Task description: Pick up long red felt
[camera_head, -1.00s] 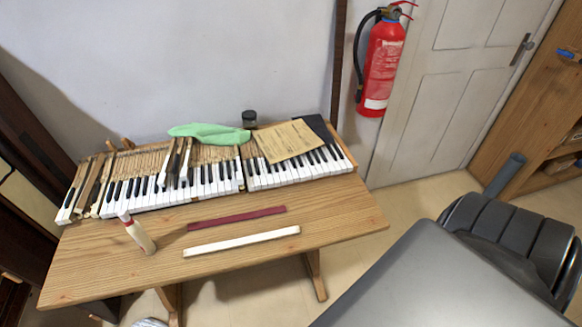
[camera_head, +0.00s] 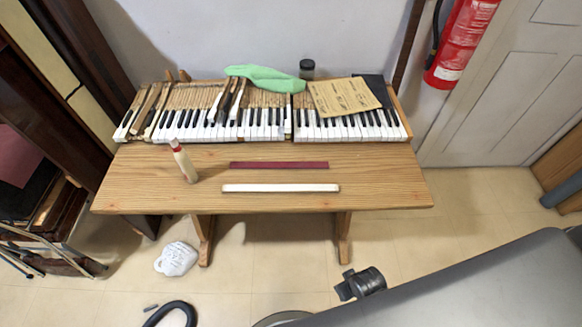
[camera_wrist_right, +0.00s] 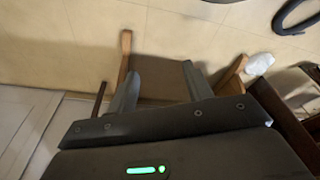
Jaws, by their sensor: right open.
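The long red felt (camera_head: 279,165) is a thin dark red strip. It lies flat on the wooden table (camera_head: 390,190), in front of the piano keys and behind a parallel white strip (camera_head: 281,188). My right gripper (camera_wrist_right: 160,85) is open and empty in the right wrist view, with the floor and wooden table legs beyond its fingers. The felt does not show in that view, so my gripper is away from it. My left gripper is not in view.
A white bottle with a red band (camera_head: 184,161) stands left of the felt. Piano keys (camera_head: 265,124) line the table's back, with a green cloth (camera_head: 265,78) and a brown paper (camera_head: 343,97) on them. The tabletop's right front is clear. A white object (camera_head: 176,259) lies on the floor.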

